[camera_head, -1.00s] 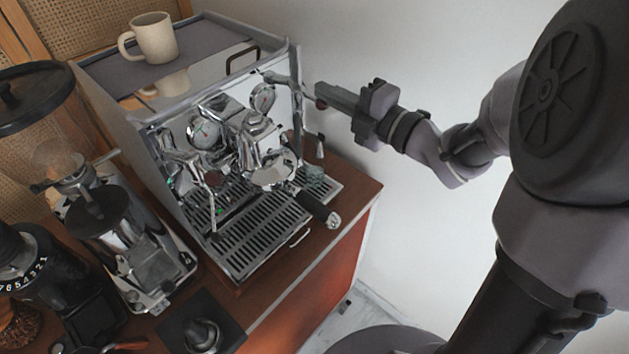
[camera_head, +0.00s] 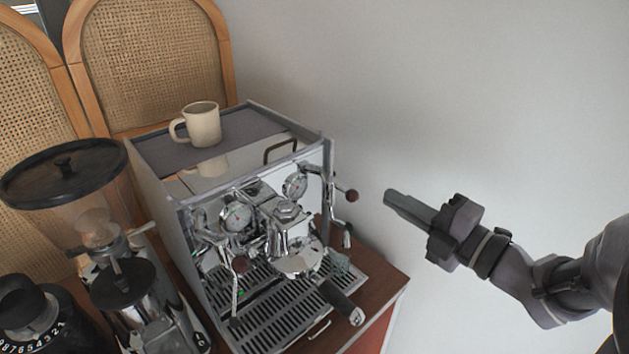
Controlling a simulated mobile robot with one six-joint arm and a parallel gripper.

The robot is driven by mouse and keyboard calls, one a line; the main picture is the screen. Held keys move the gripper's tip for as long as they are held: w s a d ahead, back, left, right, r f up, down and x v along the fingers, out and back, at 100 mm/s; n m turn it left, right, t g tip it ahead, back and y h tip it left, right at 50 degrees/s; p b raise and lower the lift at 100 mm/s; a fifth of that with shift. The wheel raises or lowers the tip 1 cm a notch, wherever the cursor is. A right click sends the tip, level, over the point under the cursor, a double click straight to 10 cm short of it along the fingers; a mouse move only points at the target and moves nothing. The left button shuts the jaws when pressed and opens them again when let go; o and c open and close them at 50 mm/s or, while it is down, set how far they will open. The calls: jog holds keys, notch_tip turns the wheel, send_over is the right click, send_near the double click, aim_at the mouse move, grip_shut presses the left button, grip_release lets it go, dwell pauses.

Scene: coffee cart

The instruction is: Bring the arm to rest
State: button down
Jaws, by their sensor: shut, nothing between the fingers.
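My gripper (camera_head: 388,196) is at the right of the espresso machine (camera_head: 162,222), in front of the pale wall. Its fingers are together with nothing between them, pointing left toward the machine's side. A gap of wall shows between the fingertips and the steam knob (camera_head: 352,195), so they look apart. My arm (camera_head: 545,285) runs from the gripper to the lower right edge of the picture.
A cream mug (camera_head: 203,126) stands on top of the machine. A portafilter handle (camera_head: 345,304) sticks out at the front. A grinder (camera_head: 65,175) and a black dial device (camera_head: 30,315) stand at left. Open room lies along the wall (camera_head: 470,90) at right.

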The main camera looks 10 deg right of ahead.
jog(key=w+d+r+m+t+h+b, duration=0.15)
jog(key=w+d+m+h, duration=0.3)
jog(key=m+h, duration=0.8)
jog(key=s+a+f+m+g+y+b, duration=0.1)
jog(key=s+a+f+m+g, duration=0.4)
jog(key=s, duration=0.6)
jog(key=s+a+f+m+g+y+b, duration=0.2)
jog(key=s+a+f+m+g, duration=0.3)
jog(key=s+a+f+m, duration=0.3)
jog(key=s+a+m+y, duration=0.1)
jog(key=s+m, duration=0.2)
jog(key=s, duration=0.1)
jog(key=shift+f+m+g, duration=0.35)
jog(key=shift+f, duration=0.05)
